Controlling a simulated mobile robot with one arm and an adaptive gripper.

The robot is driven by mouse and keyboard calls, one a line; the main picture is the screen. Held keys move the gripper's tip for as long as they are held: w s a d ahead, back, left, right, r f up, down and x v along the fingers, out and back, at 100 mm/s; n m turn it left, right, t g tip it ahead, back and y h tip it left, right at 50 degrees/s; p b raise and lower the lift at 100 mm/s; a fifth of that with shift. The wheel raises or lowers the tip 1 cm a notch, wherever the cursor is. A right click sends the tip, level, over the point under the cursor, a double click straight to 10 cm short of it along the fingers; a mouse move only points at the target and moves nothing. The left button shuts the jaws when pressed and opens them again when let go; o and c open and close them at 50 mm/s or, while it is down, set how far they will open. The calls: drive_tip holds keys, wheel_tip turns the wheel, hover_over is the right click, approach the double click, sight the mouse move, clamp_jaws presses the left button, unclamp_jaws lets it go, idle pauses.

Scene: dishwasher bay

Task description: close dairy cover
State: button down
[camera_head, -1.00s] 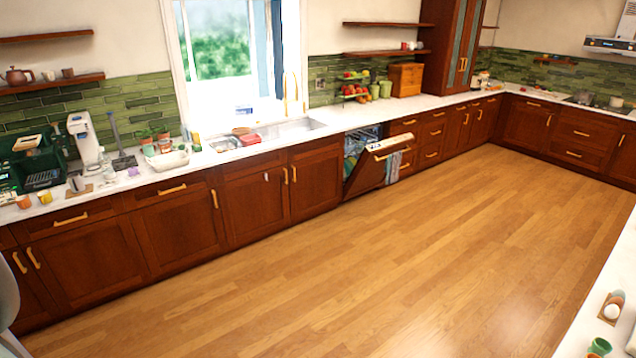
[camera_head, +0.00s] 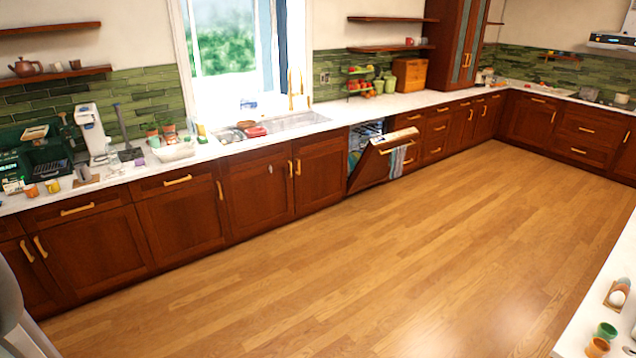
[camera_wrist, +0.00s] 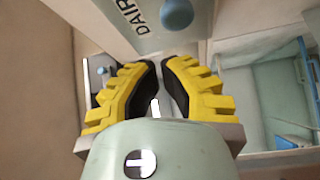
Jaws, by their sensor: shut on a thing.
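In the wrist view, a pale panel lettered "DAIR" (camera_wrist: 128,22), the dairy cover, is at the top, cut off by the frame. A dark blue rounded piece (camera_wrist: 177,13) sits beside the lettering. My gripper (camera_wrist: 160,62), with yellow ribbed fingers and dark pads, is at the panel's lower edge. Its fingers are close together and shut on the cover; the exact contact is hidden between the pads. The head view shows neither the cover nor my gripper.
Pale walls stand close on the left, and a light-blue compartment (camera_wrist: 285,95) is on the right in the wrist view. In the head view, a dishwasher door (camera_head: 380,160) hangs partly open. The wooden floor (camera_head: 330,270) is clear.

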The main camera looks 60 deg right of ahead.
drive_tip(key=p+v, duration=0.1)
drive_tip(key=v, duration=0.5)
drive_tip(key=shift+s+f, duration=0.2)
drive_tip(key=shift+s, duration=0.15)
drive_tip(key=c, duration=1.7)
unclamp_jaws()
drive_tip(key=shift+p+v, duration=0.7)
drive_tip(key=shift+v, duration=0.25)
drive_tip(key=shift+w+a+f+b, duration=0.1)
drive_tip(key=shift+w+a+b, duration=0.05)
drive_tip(key=shift+b, duration=0.15)
clamp_jaws()
drive_tip(key=a+r+m+h+b, duration=0.4)
drive_tip(key=a+m+h+b, duration=0.4)
drive_tip(key=b, duration=0.4)
drive_tip(key=w+d+f+m+h+p, duration=0.1)
drive_tip(key=w+d+f+p, duration=0.2)
drive_tip(key=w+p, duration=0.6)
drive_tip(key=shift+w+d+g, duration=0.4)
drive_tip(key=shift+w+d, duration=0.1)
drive_tip(key=shift+d, duration=0.9)
